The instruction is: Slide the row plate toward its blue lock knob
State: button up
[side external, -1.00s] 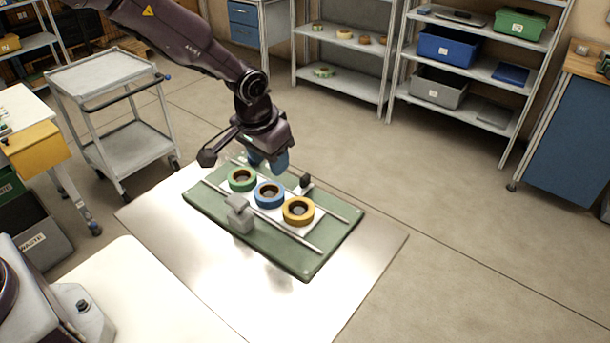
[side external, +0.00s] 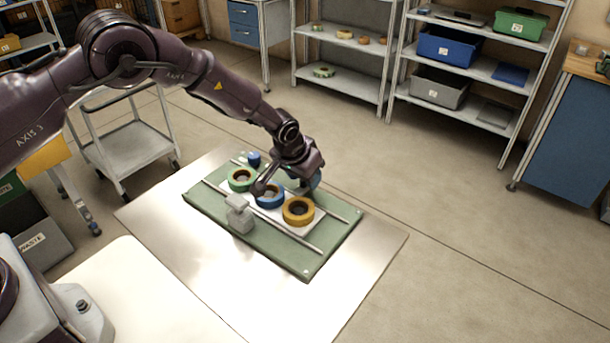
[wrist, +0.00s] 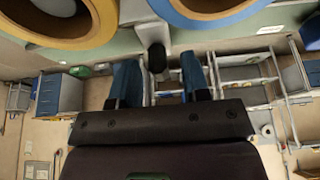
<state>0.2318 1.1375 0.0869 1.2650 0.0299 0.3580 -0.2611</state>
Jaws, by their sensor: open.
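The white row plate (side external: 284,219) carries a green reel (side external: 242,179), a blue reel (side external: 269,197) and a yellow reel (side external: 298,211) between two rails on a green base (side external: 311,261). The blue lock knob (side external: 254,158) is at the far left end of the base. My gripper (side external: 312,182) is open at the plate's far side, low beside the blue and yellow reels. In the wrist view, a black-tipped handle (wrist: 156,57) on a pale bracket shows between my blue fingertips (wrist: 158,72). Contact cannot be told; the side view hides the handle behind my gripper.
A grey block (side external: 239,214) stands at the near side of the base. The base lies on a shiny metal sheet (side external: 372,254) with bare room on the right. A cart (side external: 130,140) and shelves (side external: 345,60) stand farther back.

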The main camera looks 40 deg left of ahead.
jog(key=shift+w+f, duration=0.1)
jog(key=shift+f, duration=0.2)
grip_shut()
jog(key=a, duration=0.8)
jog(key=shift+a, duration=0.35)
grip_release()
jog(key=shift+r, duration=0.15)
